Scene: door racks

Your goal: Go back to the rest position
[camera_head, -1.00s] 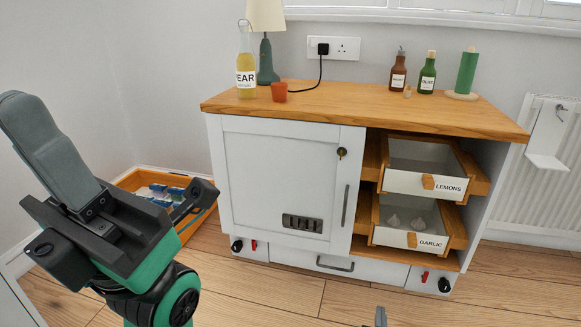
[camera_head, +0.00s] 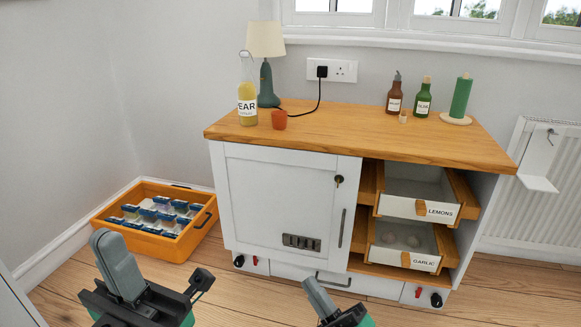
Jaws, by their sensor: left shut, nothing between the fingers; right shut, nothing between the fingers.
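My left gripper (camera_head: 150,288) is at the bottom left, low in front of the orange crate and left of the cabinet. It is shut and holds nothing. My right gripper (camera_head: 322,300) shows at the bottom centre, in front of the cabinet's bottom drawer. It is shut and empty, and only its upper end is in view. Neither gripper appears to touch the furniture.
A white cabinet (camera_head: 275,205) has a closed door. Its open lemons drawer (camera_head: 418,207) and garlic drawer (camera_head: 405,257) stick out at right. An orange crate (camera_head: 152,243) of small packets is on the floor.

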